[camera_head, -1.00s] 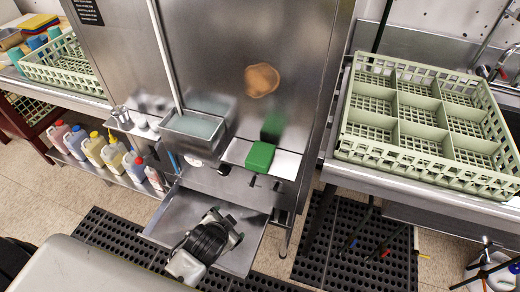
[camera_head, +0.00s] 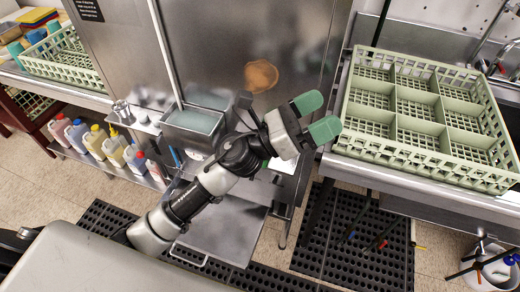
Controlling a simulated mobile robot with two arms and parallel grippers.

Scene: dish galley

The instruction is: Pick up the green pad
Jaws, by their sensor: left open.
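Part of that shelf still shows below the gripper. My left gripper (camera_head: 316,116) is open, with two green-tipped fingers spread apart and pointing right. I see nothing between the fingertips. The gripper is in front of the machine, over the shelf area in the picture; its height above the shelf cannot be told. My right gripper is not in view.
A green divided dish rack (camera_head: 345,130) stands on the right counter. A steel box (camera_head: 193,128) is fixed left of the gripper. Another green rack (camera_head: 60,72) and several bottles (camera_head: 113,148) are at the left. An open metal tray (camera_head: 225,228) lies below the arm.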

